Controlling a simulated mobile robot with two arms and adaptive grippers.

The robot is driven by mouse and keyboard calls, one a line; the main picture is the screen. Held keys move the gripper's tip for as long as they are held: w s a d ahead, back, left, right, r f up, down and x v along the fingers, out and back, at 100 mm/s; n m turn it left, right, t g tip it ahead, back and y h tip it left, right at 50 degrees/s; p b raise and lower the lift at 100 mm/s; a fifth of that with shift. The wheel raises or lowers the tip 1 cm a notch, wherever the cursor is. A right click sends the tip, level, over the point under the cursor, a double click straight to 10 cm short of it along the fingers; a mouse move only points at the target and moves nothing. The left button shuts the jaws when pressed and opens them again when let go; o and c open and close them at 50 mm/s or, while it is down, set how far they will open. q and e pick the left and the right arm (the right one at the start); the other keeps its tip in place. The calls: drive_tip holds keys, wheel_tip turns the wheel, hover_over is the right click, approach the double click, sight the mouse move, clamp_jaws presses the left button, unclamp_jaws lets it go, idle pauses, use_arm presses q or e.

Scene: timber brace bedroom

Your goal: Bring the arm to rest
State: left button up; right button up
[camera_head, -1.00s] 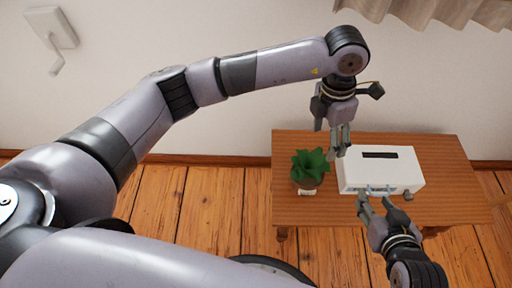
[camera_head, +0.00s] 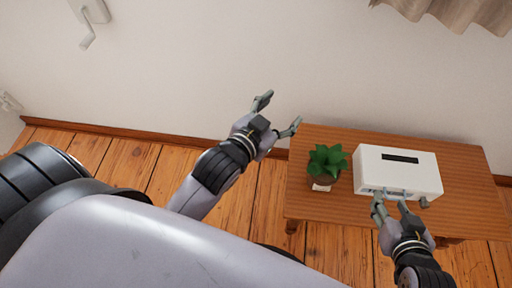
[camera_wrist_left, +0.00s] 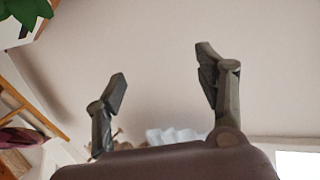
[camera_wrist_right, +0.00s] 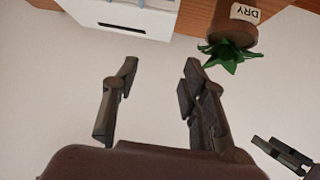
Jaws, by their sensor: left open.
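My left gripper (camera_head: 281,112) is open and empty, raised in front of the wall to the left of the table. In the left wrist view its fingers (camera_wrist_left: 162,75) are spread wide with nothing between them. My right gripper (camera_head: 391,203) is at the front of a white box (camera_head: 425,173) with a dark slot on top. In the right wrist view its fingers (camera_wrist_right: 158,72) stand apart with nothing between them, and the box (camera_wrist_right: 150,22) is beyond them. I cannot tell whether they touch the box.
A green potted plant (camera_head: 327,160) stands left of the box on the wooden table (camera_head: 460,208); its pot has a label reading DRY (camera_wrist_right: 245,13). Wooden floor (camera_head: 130,160) and a plain wall (camera_head: 200,70) lie to the left. A curtain hangs at the upper right.

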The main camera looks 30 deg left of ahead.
use_arm(q)
drive_tip(key=s+a+f+n+g, duration=0.1)
drive_tip(key=s+a+f+g, duration=0.1)
drive_tip(key=s+f+g, duration=0.2)
drive_tip(key=s+f, duration=0.3)
drive_tip(key=shift+s+a+f, duration=0.2)
drive_tip(key=shift+f, duration=0.05)
